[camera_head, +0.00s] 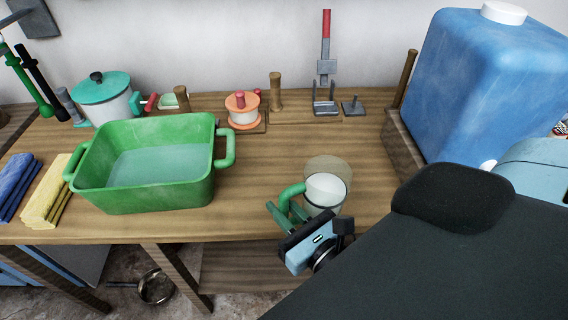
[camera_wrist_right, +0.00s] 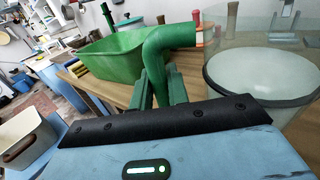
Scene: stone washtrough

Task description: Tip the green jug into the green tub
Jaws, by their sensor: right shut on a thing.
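The green jug (camera_head: 325,189) has a pale, see-through body and a green handle; it is at the front edge of the table, right of the tub. My right gripper (camera_head: 287,216) is shut on the handle, which also shows between its fingers in the wrist view (camera_wrist_right: 166,55). The jug looks near upright; a pale surface shows inside its clear wall in the wrist view (camera_wrist_right: 262,75). I cannot tell whether its base touches the table. The green tub (camera_head: 145,195) stands apart on the left, with pale water inside. My left gripper is out of view.
A pale round patch (camera_head: 328,163) lies behind the jug. A blue water container (camera_head: 490,85) stands at the right. A lidded pot (camera_head: 103,95) and an orange-and-white pot (camera_head: 243,112) are behind. Folded yellow cloths (camera_head: 47,195) lie left of the tub. The wood between tub and jug is clear.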

